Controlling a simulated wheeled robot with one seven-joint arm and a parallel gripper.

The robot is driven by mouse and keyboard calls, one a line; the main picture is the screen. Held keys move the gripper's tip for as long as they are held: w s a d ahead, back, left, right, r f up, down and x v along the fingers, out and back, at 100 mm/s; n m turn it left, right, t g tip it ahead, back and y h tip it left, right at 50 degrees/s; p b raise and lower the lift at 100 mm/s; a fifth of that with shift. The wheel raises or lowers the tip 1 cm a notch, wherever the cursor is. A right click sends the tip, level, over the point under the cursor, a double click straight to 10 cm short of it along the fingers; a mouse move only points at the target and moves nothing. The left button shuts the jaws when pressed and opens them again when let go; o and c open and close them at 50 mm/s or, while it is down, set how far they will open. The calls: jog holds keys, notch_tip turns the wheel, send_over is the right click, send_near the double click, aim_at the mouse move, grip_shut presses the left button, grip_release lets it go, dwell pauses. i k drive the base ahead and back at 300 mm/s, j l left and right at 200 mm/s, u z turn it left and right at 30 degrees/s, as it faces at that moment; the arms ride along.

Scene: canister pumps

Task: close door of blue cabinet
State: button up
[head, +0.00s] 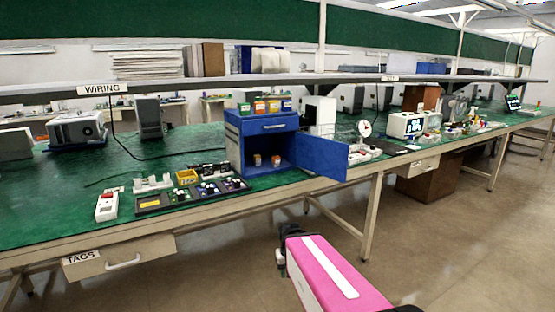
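The blue cabinet (235,147) stands on the green workbench near the middle of the head view. Two small orange-and-white containers (276,161) are inside the open compartment. Several colourful containers (259,106) stand on top. My gripper (281,257) is at the end of my pink arm, in front of and below the bench edge, apart from the door. It is dark and small, and its fingers are not clear.
Left of the cabinet lie dark trays of parts (180,194), a yellow bin (187,177) and a white-and-red device (107,205). A bench leg (372,215) stands below. The aisle floor is open.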

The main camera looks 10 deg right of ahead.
aim_at(328, 158)
jog(key=i+l+u, duration=0.15)
jog(key=l+u, duration=0.3)
jog(key=i+l+u, duration=0.1)
jog(key=l+u, duration=0.8)
jog(key=k+l+u, duration=0.1)
jog(key=l+u, duration=0.4)
jog(key=k+l, duration=0.1)
jog(key=l, duration=0.3)
jog(key=k+l+u, duration=0.1)
jog(key=l, duration=0.3)
jog(key=k+l, duration=0.15)
jog(key=l, duration=0.25)
jog(key=k+l+u, duration=0.1)
jog(key=l, duration=0.25)
jog(key=k+l, duration=0.15)
jog(key=l, duration=0.25)
jog(key=k+l+u, duration=0.1)
jog(key=l, duration=0.25)
